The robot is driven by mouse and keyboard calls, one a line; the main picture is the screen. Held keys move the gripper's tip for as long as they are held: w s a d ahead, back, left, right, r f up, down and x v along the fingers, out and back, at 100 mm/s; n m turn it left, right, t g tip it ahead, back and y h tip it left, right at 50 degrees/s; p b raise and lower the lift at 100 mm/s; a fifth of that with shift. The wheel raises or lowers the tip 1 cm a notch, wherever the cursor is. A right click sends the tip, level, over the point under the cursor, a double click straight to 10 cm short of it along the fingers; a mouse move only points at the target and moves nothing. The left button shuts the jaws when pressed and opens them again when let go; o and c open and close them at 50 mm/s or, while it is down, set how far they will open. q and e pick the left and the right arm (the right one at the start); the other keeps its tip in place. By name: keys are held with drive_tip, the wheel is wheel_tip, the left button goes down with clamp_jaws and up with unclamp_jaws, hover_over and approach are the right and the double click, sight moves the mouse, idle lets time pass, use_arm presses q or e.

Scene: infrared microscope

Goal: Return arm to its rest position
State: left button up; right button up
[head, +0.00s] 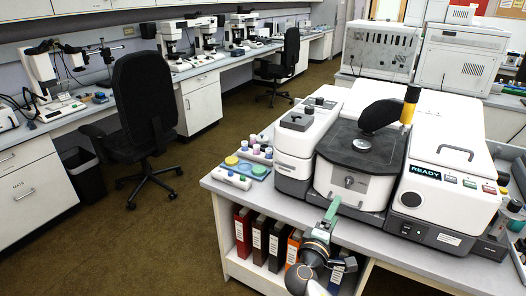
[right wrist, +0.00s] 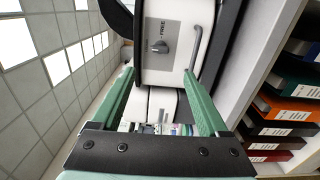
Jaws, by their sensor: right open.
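The infrared microscope (head: 445,165) stands on the bench, white and grey, with a lit READY panel. On its dark stage plate (head: 345,150) a black swing arm (head: 381,116) is raised at a slant, beside a yellow and black upright (head: 409,104). My right gripper (head: 333,206) is in front of the stage block, at the bench's front edge. In the right wrist view its green fingers (right wrist: 160,92) are apart, with nothing held between them. Beyond them is the block's front, with a knob (right wrist: 158,46) marked FREE. My left gripper is not in view.
Sample pots and a blue tray (head: 247,170) lie left of the instrument. Binders (head: 262,238) fill the shelf below the bench top (head: 226,190). Small bottles (head: 504,180) stand at the right. The brown floor (head: 160,235) at left is open around the black chair (head: 145,110).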

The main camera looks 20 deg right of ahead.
drive_tip(key=s+a+f+g+y, duration=0.1)
drive_tip(key=s+a+f+y, duration=0.25)
drive_tip(key=f, duration=0.25)
drive_tip(key=s+a+f+y+p, duration=0.1)
drive_tip(key=s+a+f+y, duration=0.1)
drive_tip(key=s+f+y, duration=0.3)
drive_tip(key=s+a+f+g+y, duration=0.1)
drive_tip(key=s+a+f, duration=0.15)
drive_tip(key=f, duration=0.45)
drive_tip(key=s+a+f+m+y+p, duration=0.1)
drive_tip(key=s+a+f+m+y, duration=0.1)
drive_tip(key=s+a+m+y, duration=0.4)
drive_tip(key=s+a, duration=0.4)
drive_tip(key=s, duration=0.2)
drive_tip(key=shift+s+f+m+g, duration=0.2)
drive_tip(key=shift+s+m+g, duration=0.1)
drive_tip(key=shift+s, duration=0.05)
